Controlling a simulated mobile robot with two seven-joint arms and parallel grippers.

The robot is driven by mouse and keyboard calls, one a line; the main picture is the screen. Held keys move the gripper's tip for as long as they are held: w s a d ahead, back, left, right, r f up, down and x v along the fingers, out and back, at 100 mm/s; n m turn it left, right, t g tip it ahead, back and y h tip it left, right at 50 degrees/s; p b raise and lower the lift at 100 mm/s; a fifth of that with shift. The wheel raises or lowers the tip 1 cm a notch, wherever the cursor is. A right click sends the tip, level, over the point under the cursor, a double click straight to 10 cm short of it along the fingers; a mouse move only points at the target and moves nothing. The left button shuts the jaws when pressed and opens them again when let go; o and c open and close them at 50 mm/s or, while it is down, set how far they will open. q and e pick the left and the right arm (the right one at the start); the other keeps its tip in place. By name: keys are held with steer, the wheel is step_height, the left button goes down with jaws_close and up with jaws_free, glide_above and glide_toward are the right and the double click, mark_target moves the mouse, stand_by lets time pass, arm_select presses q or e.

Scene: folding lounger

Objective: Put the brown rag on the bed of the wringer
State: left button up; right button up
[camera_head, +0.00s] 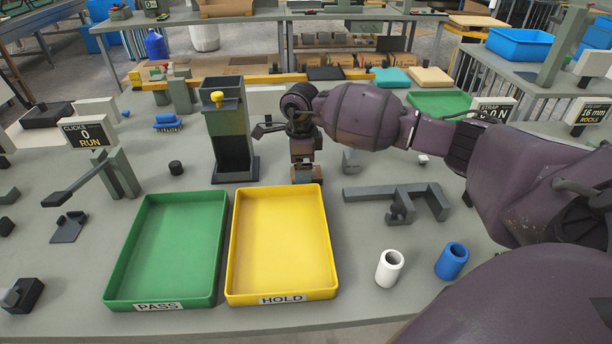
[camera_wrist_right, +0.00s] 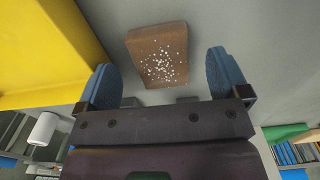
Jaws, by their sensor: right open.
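The brown rag (camera_wrist_right: 158,55), a flat brown piece speckled with white, lies on the grey bench in the right wrist view. My right gripper (camera_wrist_right: 163,82) is open, its two blue fingertips on either side of the rag's near end, with nothing held. In the head view my right gripper (camera_head: 305,172) points down just behind the yellow HOLD tray; the rag is mostly or wholly hidden there. I cannot tell for sure which fixture is the wringer; a tall dark green stand (camera_head: 230,135) with a yellow knob stands left of the gripper. My left gripper is not in view.
The yellow HOLD tray (camera_head: 331,290) and green PASS tray (camera_head: 113,285) are empty in front. A grey bracket (camera_head: 375,193), white cup (camera_head: 389,268) and blue cup (camera_head: 452,261) stand to the right. A lever fixture (camera_head: 122,172) stands at the left.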

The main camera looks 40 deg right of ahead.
step_height(320, 180, down, 2)
steer(key=shift+f, duration=0.15)
steer(key=shift+c, duration=0.2)
steer(key=c, duration=1)
steer(key=shift+c, duration=0.3)
step_height(320, 180, up, 20)
steer(key=p, duration=0.1)
steer(key=shift+p, duration=0.35)
